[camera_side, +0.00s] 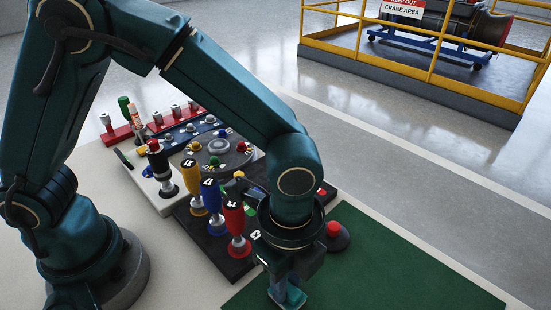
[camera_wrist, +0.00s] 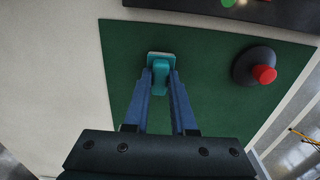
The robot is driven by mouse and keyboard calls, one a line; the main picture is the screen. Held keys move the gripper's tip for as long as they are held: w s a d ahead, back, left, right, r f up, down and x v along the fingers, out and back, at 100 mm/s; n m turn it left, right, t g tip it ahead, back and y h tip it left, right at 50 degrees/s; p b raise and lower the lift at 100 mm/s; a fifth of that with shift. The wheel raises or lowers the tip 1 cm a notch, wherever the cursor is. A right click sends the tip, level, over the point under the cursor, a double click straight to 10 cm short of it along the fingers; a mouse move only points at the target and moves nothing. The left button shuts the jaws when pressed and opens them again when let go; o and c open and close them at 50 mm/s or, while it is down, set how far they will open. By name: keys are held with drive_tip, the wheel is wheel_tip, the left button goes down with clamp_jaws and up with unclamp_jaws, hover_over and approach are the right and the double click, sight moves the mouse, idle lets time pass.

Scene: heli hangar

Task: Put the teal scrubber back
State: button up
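The teal scrubber (camera_wrist: 160,64) is a small block with a raised grip, seen over the green mat (camera_wrist: 220,105) in the wrist view. My gripper (camera_wrist: 161,78) points down at it, with one blue finger against each side of the grip, and appears shut on it. In the side view my gripper (camera_side: 286,292) is at the bottom edge over the near left part of the green mat (camera_side: 390,275), with the teal scrubber (camera_side: 294,298) partly hidden by the fingers and cut by the frame. I cannot tell whether the scrubber touches the mat.
A dark dome with a red button (camera_side: 334,230) stands at the mat's far edge. Left of it is a dark panel with blue, yellow and red-handled levers (camera_side: 235,222), then a grey console (camera_side: 155,195) with knobs. The mat's right part is clear. A yellow railing (camera_side: 430,60) stands beyond.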

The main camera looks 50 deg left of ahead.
drive_tip(key=o, duration=0.4)
drive_tip(key=shift+c, duration=0.2)
drive_tip(key=shift+r, duration=0.1)
wheel_tip(320, 180, up, 11)
drive_tip(key=s+a+r+n+t, duration=0.1)
drive_tip(key=s+a+n+t, duration=0.1)
drive_tip(key=a+n, duration=0.7)
drive_tip(key=s+a+r+n+t, duration=0.1)
drive_tip(key=a+n+t, duration=0.2)
drive_tip(key=a+n, duration=0.6)
drive_tip(key=shift+s+r+t, duration=0.2)
drive_tip(key=shift+s+t, duration=0.1)
drive_tip(key=shift+s, duration=0.1)
drive_tip(key=shift+a, duration=0.1)
